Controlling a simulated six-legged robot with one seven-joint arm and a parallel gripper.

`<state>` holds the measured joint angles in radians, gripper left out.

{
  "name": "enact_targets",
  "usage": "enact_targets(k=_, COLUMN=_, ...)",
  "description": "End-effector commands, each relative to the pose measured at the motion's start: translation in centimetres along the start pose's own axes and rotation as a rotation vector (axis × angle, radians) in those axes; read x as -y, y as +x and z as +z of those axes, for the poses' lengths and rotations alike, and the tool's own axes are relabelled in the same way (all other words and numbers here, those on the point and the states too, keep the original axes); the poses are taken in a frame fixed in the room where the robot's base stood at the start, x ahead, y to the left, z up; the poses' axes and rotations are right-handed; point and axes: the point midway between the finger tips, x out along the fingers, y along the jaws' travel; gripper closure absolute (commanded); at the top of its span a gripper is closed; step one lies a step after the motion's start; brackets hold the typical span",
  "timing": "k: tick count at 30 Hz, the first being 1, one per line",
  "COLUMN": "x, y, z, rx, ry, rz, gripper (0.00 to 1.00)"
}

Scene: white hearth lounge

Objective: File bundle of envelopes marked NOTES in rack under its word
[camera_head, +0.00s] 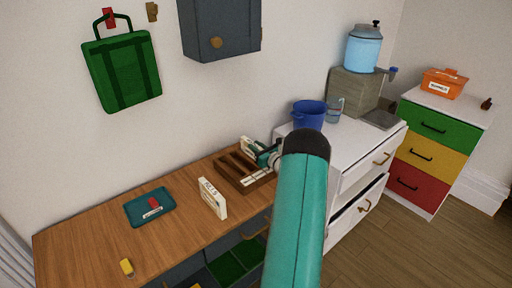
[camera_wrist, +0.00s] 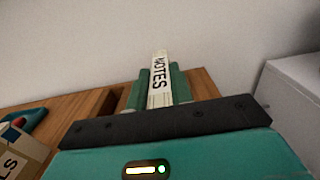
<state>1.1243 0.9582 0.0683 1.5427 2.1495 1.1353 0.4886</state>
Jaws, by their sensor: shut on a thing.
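The envelope bundle marked NOTES (camera_wrist: 160,78) is cream with black letters and stands upright between my gripper's (camera_wrist: 158,90) two teal fingers. In the head view my gripper (camera_head: 262,153) is at the back of the wooden desk, shut on the bundle (camera_head: 247,146). It is over the far end of the brown slotted rack (camera_head: 226,178). The rack has white labels along its front edge, too small to read here. My arm covers part of the right side. Whether the bundle touches the rack cannot be told.
Another cream bundle (camera_head: 212,198) stands on the desk in front of the rack; its word ends in LS in the wrist view (camera_wrist: 14,160). A teal tray (camera_head: 134,216) with a red thing lies left. A blue bucket (camera_head: 308,115) stands on the white cabinet at right.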

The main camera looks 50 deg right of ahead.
Motion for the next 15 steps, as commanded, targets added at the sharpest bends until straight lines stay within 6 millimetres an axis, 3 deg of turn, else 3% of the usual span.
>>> enact_targets(k=4, x=0.12, y=-0.06, z=-0.33, rx=-0.001, ry=0.001, rz=-0.002, gripper=1.00)
enact_targets(k=5, x=0.12, y=-0.05, z=-0.31, rx=-0.001, ry=0.001, rz=-0.001, gripper=0.72)
enact_targets(k=7, x=0.14, y=-0.03, z=-0.30, rx=-0.001, ry=0.001, rz=-0.001, gripper=0.59)
enact_targets(k=15, x=0.19, y=0.08, z=-0.28, rx=-0.002, ry=0.001, rz=-0.001, gripper=0.57)
